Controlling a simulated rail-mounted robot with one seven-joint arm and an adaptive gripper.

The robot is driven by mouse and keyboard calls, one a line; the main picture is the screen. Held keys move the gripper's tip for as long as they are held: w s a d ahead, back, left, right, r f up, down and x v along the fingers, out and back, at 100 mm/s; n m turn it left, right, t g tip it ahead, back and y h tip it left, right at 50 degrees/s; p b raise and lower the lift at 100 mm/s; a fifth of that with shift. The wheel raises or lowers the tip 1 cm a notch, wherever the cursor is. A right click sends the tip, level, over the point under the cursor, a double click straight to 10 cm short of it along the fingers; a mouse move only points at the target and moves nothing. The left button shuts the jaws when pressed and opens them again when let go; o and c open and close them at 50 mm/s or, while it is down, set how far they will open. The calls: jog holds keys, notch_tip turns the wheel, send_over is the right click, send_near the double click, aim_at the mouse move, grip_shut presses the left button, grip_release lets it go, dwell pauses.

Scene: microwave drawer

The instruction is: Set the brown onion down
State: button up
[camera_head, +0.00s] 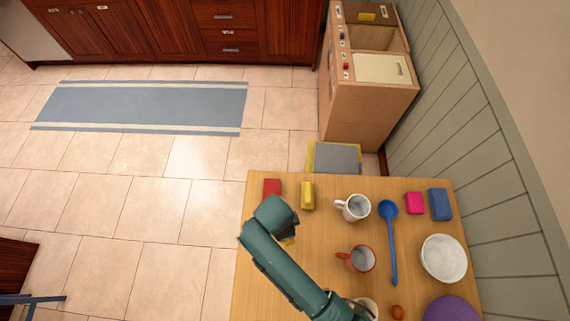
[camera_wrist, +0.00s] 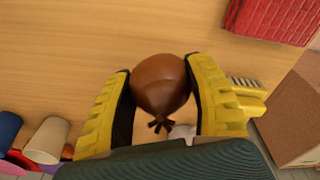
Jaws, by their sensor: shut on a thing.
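The brown onion (camera_wrist: 160,84) is round, with a dark tufted end, and sits between my two yellow fingers in the wrist view. My gripper (camera_wrist: 159,72) is shut on it, one finger against each side. Wooden tabletop (camera_wrist: 60,50) shows behind the onion. I cannot tell whether the onion touches the table. In the head view my arm hides the onion and most of the gripper, over the left part of the table (camera_head: 330,215).
A red block (camera_head: 272,187) and a yellow block (camera_head: 307,195) lie along the far edge. A white mug (camera_head: 353,207), a red-handled mug (camera_head: 357,258), a blue spoon (camera_head: 390,235) and a white bowl (camera_head: 443,258) stand to the right. Bare wood lies between blocks and mugs.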

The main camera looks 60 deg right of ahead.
notch_tip(320, 180, down, 7)
jog(key=shift+a+f+b, duration=0.1)
jog(key=shift+b, duration=0.65)
jog(key=shift+f, duration=0.1)
jog(key=o, duration=1.2)
